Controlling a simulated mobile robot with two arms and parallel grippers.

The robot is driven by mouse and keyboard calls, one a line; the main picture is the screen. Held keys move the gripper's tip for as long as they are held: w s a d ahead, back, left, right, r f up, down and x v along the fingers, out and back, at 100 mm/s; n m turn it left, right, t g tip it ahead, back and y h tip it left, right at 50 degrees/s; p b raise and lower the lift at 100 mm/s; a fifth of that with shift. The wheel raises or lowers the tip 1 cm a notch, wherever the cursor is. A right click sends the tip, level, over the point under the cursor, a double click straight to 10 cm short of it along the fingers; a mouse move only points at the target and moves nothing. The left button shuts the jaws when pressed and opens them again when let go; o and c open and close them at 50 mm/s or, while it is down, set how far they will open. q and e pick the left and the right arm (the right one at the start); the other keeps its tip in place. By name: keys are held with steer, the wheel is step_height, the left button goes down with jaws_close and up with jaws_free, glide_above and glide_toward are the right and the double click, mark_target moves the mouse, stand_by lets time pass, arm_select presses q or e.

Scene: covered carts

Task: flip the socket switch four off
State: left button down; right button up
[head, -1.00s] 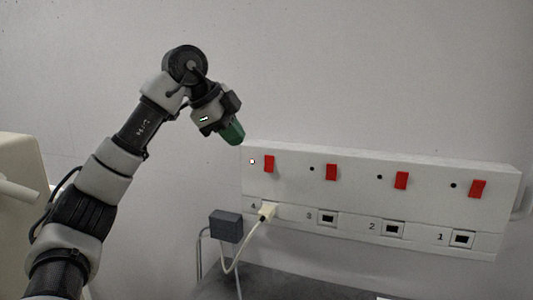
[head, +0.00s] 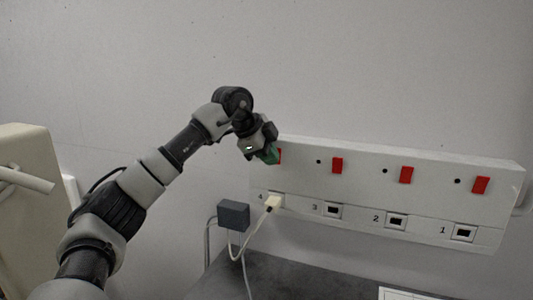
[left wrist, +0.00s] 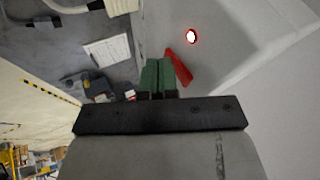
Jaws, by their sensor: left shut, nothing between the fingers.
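The white socket strip (head: 300,180) on the wall carries a row of red switches, with sockets numbered 4 to 1 from left to right. Switch four (head: 279,156) is at the left end, mostly hidden behind my left gripper (head: 270,155). In the left wrist view, red switch four (left wrist: 179,66) is right beside the green fingertips (left wrist: 158,70), which are together and hold nothing. I cannot tell if they touch it. A lit indicator (left wrist: 191,37) glows near the switch. A cream plug (head: 274,202) sits in socket four. My right gripper is not in view.
Switches three (head: 337,166), two (head: 406,175) and one (head: 481,185) stand to the right. A dark grey adapter box (head: 233,215) and its cable hang below left of the plug. A dark table (head: 310,280) lies beneath. A cream cart (head: 30,200) is at the left.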

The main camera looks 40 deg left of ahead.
arm_select(q)
steer(key=t+b, duration=0.1)
steer(key=b, duration=0.2)
steer(key=f+t+b, duration=0.1)
steer(key=b, duration=0.1)
steer(key=shift+w+f+m+t+b, duration=0.1)
steer(key=shift+m+t+b, duration=0.2)
steer(key=shift+t+b, duration=0.1)
steer(key=shift+a+r+t+b, duration=0.1)
steer(key=shift+r+t+b, duration=0.3)
steer(key=shift+t+b, duration=0.15)
steer(key=shift+r, duration=0.15)
